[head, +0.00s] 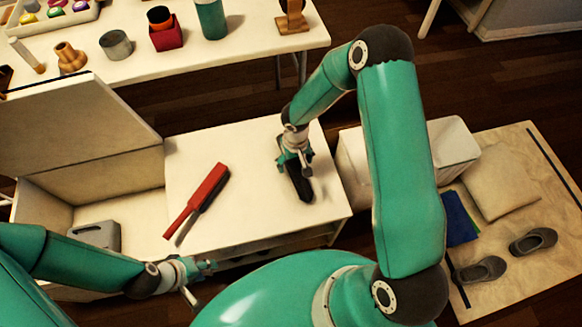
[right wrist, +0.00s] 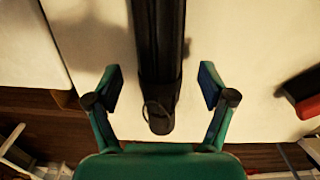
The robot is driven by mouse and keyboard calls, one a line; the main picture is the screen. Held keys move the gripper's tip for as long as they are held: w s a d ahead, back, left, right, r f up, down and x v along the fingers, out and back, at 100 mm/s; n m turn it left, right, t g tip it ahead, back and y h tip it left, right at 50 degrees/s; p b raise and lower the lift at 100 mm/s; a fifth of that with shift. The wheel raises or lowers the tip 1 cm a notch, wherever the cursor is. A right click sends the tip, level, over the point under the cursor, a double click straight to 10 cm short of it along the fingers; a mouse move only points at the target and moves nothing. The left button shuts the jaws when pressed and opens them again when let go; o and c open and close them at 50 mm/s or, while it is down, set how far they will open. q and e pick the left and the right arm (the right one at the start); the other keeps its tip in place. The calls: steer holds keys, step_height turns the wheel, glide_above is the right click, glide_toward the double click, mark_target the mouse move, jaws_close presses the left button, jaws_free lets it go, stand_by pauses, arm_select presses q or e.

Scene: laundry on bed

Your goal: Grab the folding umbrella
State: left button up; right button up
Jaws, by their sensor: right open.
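The folding umbrella (head: 301,187) is black and lies on the white tabletop, partly hidden by my right gripper (head: 295,160) in the head view. In the right wrist view the dark umbrella (right wrist: 160,60) runs from the top edge down to a rounded end with a small loop. The two fingers of my right gripper (right wrist: 161,88) stand apart on either side of it, with a gap on both sides. My left gripper (head: 203,282) is open and empty at the front edge of the white furniture, away from the umbrella.
A red and black long object (head: 203,198) lies left of the umbrella. An open white box (head: 88,205) holds a grey item (head: 95,236). A back table (head: 260,45) carries cups and small goods. Shoes (head: 482,270) and a cushion (head: 500,183) lie on a wooden board at right.

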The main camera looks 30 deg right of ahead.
step_height(320, 180, down, 2)
steer(key=shift+c, duration=0.2)
steer(key=shift+r, duration=0.1)
steer(key=c, duration=1.5)
steer(key=shift+o, duration=0.2)
